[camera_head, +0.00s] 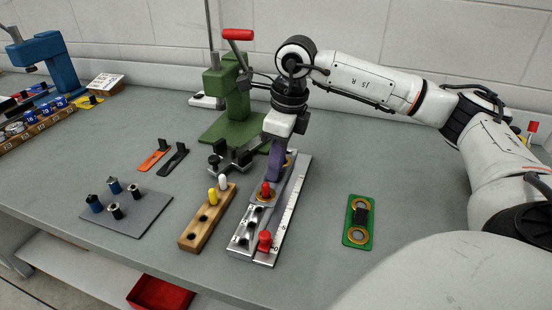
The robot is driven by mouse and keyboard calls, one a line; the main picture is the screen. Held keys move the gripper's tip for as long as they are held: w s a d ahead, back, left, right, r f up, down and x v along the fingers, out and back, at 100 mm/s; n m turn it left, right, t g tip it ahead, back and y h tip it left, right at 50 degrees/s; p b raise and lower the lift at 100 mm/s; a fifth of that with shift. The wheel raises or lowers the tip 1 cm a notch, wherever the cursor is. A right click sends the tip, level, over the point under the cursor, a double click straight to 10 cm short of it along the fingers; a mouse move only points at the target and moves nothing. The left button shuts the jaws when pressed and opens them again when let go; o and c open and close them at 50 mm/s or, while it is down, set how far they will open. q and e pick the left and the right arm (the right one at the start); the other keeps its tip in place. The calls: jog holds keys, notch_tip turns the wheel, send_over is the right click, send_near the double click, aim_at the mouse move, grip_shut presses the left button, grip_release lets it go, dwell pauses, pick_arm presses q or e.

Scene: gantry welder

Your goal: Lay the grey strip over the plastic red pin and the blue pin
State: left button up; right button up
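The grey strip (281,191) with two brass rings lies low over the far part of the metal fixture (244,240). Its near ring appears around a red pin (266,188); I cannot tell how fully it is seated. Its far ring shows beside my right gripper (277,178); no blue pin is visible there. The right gripper's purple finger reaches down to the strip's middle, hiding any handle and whether it is closed. A second red pin (264,240) stands at the fixture's near end. Blue pins (95,203) stand on a grey pad. My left gripper is out of view.
A wooden block (192,237) with yellow and white pins is left of the fixture. A green press (238,113) stands behind. Orange (153,160) and black (174,161) strips lie left. A green strip (357,236) with rings lies right, with clear table around it.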

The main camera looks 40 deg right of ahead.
jog(key=shift+o, duration=0.8)
